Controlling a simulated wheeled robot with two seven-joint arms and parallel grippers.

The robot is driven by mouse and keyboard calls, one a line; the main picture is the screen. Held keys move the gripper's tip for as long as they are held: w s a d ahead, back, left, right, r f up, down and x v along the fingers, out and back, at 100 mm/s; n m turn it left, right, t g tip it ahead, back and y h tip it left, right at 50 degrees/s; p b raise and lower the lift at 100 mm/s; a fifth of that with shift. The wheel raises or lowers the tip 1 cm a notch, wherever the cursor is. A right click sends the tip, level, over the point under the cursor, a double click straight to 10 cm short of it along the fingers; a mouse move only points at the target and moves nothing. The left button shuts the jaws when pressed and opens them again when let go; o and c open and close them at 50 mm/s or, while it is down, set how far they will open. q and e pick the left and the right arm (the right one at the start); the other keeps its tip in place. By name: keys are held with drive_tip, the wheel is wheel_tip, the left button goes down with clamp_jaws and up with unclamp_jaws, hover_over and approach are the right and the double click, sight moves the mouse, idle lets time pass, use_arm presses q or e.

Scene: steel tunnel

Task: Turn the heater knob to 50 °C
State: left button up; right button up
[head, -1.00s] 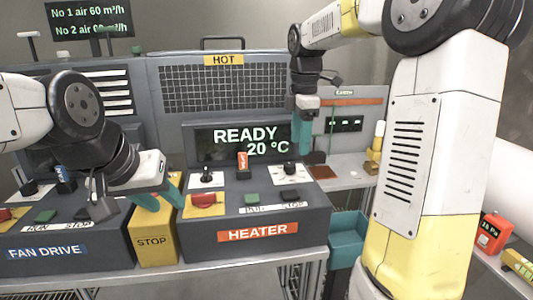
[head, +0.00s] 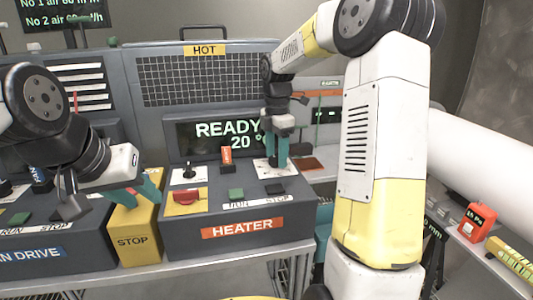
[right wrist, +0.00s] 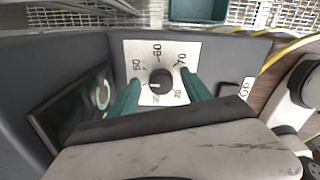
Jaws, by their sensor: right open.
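The heater knob (right wrist: 161,80) is a round dark knob on a white dial plate with printed numbers, including 60 and 70, in the right wrist view. My right gripper (right wrist: 161,98) is open, with one teal finger on each side of the knob; I cannot tell if they touch it. In the head view my right gripper (head: 277,165) reaches down to the dial plate and hides the knob. The heater box (head: 242,228) bears a HEATER label. Its display (head: 215,136) reads READY and 20, partly covered by my right arm. My left gripper (head: 140,192) is open and empty, over the yellow STOP box.
The heater panel also has a red switch (head: 187,197), a green RUN button (head: 236,194), a black STOP button (head: 275,189) and a lever (head: 188,171). The yellow STOP box (head: 135,235) stands left of it. An orange gauge (head: 477,222) is far right.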

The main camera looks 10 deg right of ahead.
drive_tip(key=shift+c, duration=0.5)
clamp_jaws()
